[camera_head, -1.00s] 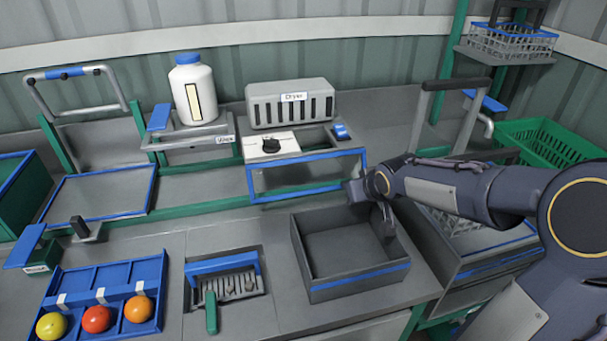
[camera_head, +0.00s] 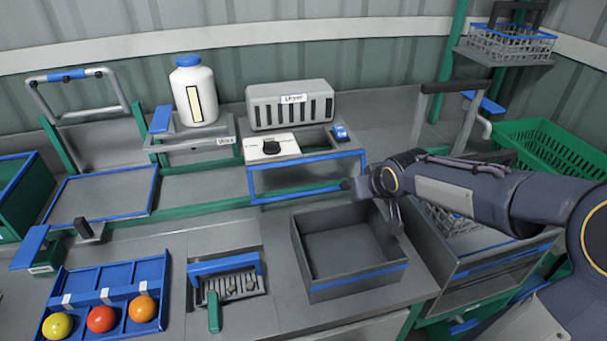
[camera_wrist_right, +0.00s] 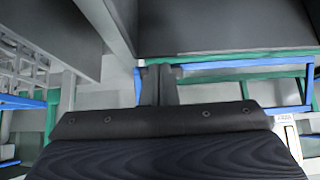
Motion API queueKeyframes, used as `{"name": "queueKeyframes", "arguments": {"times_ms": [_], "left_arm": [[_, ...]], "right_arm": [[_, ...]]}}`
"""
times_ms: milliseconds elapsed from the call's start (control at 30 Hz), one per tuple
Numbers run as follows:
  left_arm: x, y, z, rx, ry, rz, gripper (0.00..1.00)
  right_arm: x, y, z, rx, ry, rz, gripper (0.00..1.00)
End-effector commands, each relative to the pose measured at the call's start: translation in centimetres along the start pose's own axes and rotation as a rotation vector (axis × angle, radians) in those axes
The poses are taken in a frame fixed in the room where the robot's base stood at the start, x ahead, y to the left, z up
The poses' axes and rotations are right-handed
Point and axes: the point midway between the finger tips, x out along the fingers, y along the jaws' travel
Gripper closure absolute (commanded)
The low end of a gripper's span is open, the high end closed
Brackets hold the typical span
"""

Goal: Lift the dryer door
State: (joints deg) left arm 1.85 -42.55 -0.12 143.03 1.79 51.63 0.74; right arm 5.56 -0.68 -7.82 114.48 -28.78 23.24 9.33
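The grey slotted dryer (camera_head: 291,106), labelled "Dryer", stands at the back centre of the bench. In front of and below it is a blue-framed panel (camera_head: 300,197), which looks like its door; it hangs down at a slant. My right gripper (camera_head: 352,185) is at the panel's lower right corner, its tip at or very close to the frame. In the right wrist view, the finger ends (camera_wrist_right: 160,72) sit close together against a blue bar (camera_wrist_right: 225,63). Whether they are closed on it I cannot tell. My left gripper is not in view.
An open grey bin (camera_head: 352,287) stands just below my right gripper. A white bottle (camera_head: 194,92) is on a shelf at left. A blue tray (camera_head: 110,275) holds yellow, red and orange tomatoes at front left.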

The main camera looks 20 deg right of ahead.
Motion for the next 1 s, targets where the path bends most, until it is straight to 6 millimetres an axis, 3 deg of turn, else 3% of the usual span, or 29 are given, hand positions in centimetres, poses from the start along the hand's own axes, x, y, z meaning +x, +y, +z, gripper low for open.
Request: {"name": "queueKeyframes", "arguments": {"times_ms": [500, 1000], "left_arm": [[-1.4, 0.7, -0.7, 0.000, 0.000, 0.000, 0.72], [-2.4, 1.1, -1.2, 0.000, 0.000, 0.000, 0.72]], "right_arm": [[-2.5, 0.0, -1.2, 0.000, 0.001, -0.001, 1.00], [-3.7, 0.0, -2.3, 0.000, 0.001, 0.000, 1.00]]}}
